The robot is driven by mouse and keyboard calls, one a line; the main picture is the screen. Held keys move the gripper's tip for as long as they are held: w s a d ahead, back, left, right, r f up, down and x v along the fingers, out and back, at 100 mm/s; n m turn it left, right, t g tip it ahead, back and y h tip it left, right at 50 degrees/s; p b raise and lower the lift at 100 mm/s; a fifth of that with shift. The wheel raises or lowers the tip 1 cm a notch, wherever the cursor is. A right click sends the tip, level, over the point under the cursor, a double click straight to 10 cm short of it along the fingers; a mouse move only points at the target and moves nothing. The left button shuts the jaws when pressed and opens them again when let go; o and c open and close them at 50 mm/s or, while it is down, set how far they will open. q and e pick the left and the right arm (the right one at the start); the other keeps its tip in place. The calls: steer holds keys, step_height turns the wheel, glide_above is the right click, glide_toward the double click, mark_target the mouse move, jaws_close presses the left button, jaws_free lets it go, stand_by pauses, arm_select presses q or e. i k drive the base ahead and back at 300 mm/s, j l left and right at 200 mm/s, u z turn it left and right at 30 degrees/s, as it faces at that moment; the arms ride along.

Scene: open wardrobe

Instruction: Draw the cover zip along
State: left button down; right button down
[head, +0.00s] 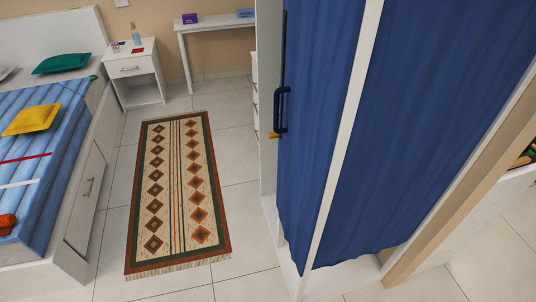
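The blue cover (325,110) hangs over the open wardrobe, with a second broad blue panel (430,110) to the right of a white upright. A thin dark vertical strip (284,45), which looks like the zip line, runs down the left edge of the cover. A dark blue handle-like pull (282,108) sits on this edge at about mid height. A small orange tab (273,135) shows at its lower end. Whether the cover is open below it is hard to tell. Neither of my grippers is in view.
A patterned rug (180,190) lies on the tiled floor left of the wardrobe. The bed (45,165) stands at far left, with a white nightstand (137,70) and a white desk (215,25) behind. The tiles between rug and wardrobe are clear.

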mark_target(272, 135)
steer(key=i+j+u, duration=0.35)
steer(key=i+j, duration=0.5)
steer(key=i, duration=0.1)
